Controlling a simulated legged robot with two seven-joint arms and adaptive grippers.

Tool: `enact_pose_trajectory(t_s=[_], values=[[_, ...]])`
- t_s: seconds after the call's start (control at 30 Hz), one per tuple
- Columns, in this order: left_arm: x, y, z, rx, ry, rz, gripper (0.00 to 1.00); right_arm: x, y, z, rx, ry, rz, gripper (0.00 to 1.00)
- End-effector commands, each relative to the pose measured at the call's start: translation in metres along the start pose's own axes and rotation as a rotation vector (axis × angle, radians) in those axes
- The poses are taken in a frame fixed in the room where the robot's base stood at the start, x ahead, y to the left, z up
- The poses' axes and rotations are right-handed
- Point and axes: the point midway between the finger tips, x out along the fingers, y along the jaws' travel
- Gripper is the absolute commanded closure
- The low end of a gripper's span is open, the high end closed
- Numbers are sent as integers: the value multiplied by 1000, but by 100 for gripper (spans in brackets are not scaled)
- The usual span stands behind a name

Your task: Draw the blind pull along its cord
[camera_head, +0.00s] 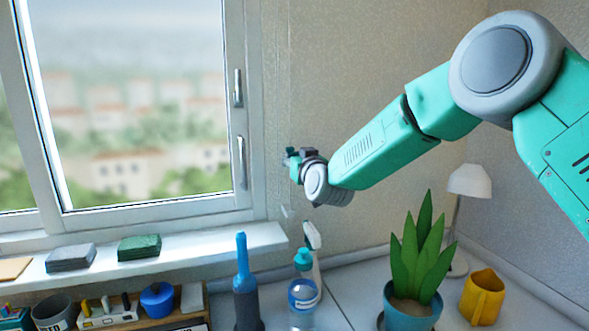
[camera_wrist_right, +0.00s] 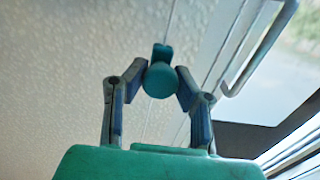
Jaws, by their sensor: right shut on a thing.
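The blind pull (camera_wrist_right: 161,80) is a small teal knob with a narrower top, centred in the right wrist view. My right gripper (camera_wrist_right: 163,88) is shut on it, one fingertip on each side. A thin pale cord (camera_wrist_right: 171,20) runs up from the pull along the wall. In the head view my right gripper (camera_head: 293,160) is at the wall, just right of the window frame, above the sill's right end. The pull is small and hard to make out there. My left gripper is not in view.
The window (camera_head: 140,110) has two handles on its right frame. The sill (camera_head: 200,246) holds a grey and a green block. Below are a blue bottle (camera_head: 246,295), a spray bottle (camera_head: 304,290), a potted plant (camera_head: 410,302), a yellow mug (camera_head: 483,297) and a lamp (camera_head: 469,181).

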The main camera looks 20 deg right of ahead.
Motion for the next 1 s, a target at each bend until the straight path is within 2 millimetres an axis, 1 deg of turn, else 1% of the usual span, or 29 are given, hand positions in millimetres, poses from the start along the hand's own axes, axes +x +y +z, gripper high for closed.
enact_pose_trajectory(t_s=[0.03, 0.1, 0.3, 0.43, 0.53, 0.7, 1.0], values=[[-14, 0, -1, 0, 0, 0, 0, 1, 3, -34, 0, 24, 7, 100], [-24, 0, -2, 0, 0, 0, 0, 1, 4, -56, -1, 27, 8, 100], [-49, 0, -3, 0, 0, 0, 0, 0, 4, -108, 0, 28, 8, 100], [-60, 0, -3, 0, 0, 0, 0, 0, 3, -133, 0, 26, 7, 100], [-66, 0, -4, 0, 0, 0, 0, 0, 3, -146, 0, 25, 7, 100], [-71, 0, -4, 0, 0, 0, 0, 0, 3, -156, 0, 21, 6, 100], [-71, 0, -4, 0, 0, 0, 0, 0, 3, -156, 0, 17, 5, 100]])
